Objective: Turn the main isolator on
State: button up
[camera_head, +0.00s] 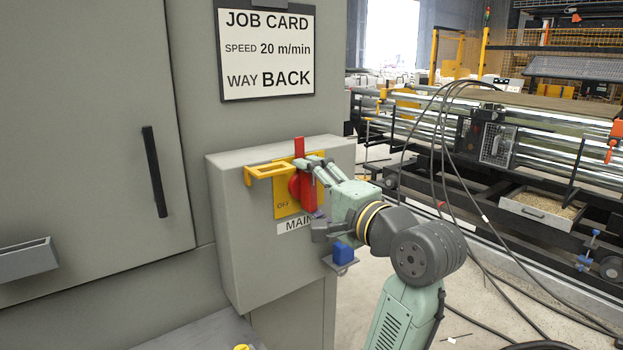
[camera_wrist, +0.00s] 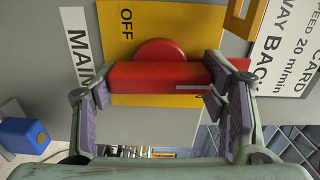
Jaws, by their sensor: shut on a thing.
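The main isolator is a grey box (camera_head: 235,215) on a cabinet front, with a yellow plate (camera_head: 282,212) and a red handle (camera_head: 300,147). A label reading "MAIN" (camera_head: 294,225) sits below, partly covered by my gripper.
A yellow bracket (camera_head: 266,172) juts out left of the handle. A job card (camera_head: 266,50) hangs above the box. The cabinet door has a black handle (camera_head: 154,172). Roller machinery (camera_head: 500,140) stands at the right, with floor between.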

jog(key=shift+m, duration=0.3)
dwell(0.4)
jog(key=o, duration=1.2)
jog(key=shift+c, duration=0.2)
jog(key=v, duration=1.2)
